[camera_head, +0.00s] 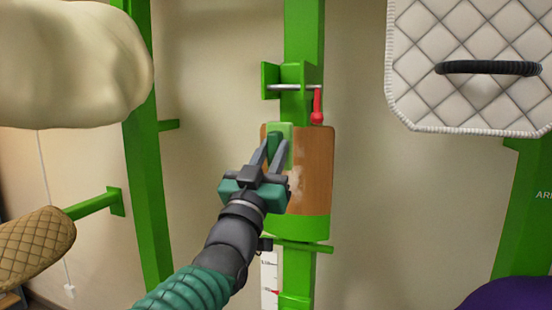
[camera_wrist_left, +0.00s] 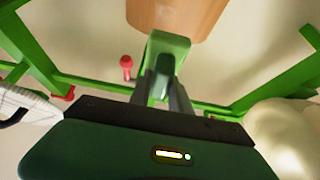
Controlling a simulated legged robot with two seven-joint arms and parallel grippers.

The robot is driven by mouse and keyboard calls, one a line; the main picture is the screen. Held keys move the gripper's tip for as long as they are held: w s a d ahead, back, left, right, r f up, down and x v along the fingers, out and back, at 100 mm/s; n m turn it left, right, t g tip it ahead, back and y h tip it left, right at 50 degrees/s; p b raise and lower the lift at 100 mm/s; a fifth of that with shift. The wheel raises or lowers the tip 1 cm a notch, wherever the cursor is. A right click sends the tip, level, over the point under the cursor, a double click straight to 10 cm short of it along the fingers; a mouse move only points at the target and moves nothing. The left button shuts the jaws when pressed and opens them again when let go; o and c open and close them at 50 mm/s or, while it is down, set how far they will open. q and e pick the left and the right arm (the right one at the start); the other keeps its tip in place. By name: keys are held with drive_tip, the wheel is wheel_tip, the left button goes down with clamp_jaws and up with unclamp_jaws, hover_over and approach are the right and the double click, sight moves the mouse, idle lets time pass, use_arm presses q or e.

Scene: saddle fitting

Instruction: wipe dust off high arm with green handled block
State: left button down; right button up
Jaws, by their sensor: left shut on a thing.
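The high arm is a brown wooden piece (camera_head: 315,170) with a green band at its lower end, on the green post in the middle of the head view. A pale, dusty-looking patch (camera_head: 297,178) shows on its face, beside my gripper. My left gripper (camera_head: 278,152) is shut on the handle of the green block (camera_head: 285,130), at the upper left of the wood. The block (camera_wrist_left: 168,42) also shows between the fingers in the left wrist view, close to the wood (camera_wrist_left: 180,14). Whether it touches the wood I cannot tell. My right gripper is not in view.
A red-handled pin (camera_head: 317,105) stands just above the wood, near a green bracket (camera_head: 270,80). A quilted white pad (camera_head: 470,100) with a black handle hangs at right. A cream fleecy pad (camera_head: 70,60) and a brown quilted pad (camera_head: 35,247) are at left.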

use_arm(q)
drive_tip(key=shift+w+a, duration=0.1)
drive_tip(key=shift+w, duration=0.1)
drive_tip(key=shift+r, duration=0.1)
drive_tip(key=shift+w+d+p, duration=0.2)
drive_tip(key=shift+w+p, duration=0.1)
drive_tip(key=w+p, duration=0.1)
drive_tip(key=w, duration=0.1)
drive_tip(key=w+d+p, duration=0.1)
drive_tip(key=w, duration=0.1)
drive_tip(key=shift+w+d, duration=0.1)
drive_tip(key=shift+d, duration=0.05)
drive_tip(key=shift+w+d+f+p, duration=0.2)
drive_tip(key=shift+w+d+p, duration=0.1)
drive_tip(key=shift+w, duration=0.25)
drive_tip(key=shift+a, duration=0.1)
drive_tip(key=shift+w+d+p, duration=0.3)
drive_tip(key=shift+w+p, duration=0.4)
drive_tip(key=shift+w, duration=0.2)
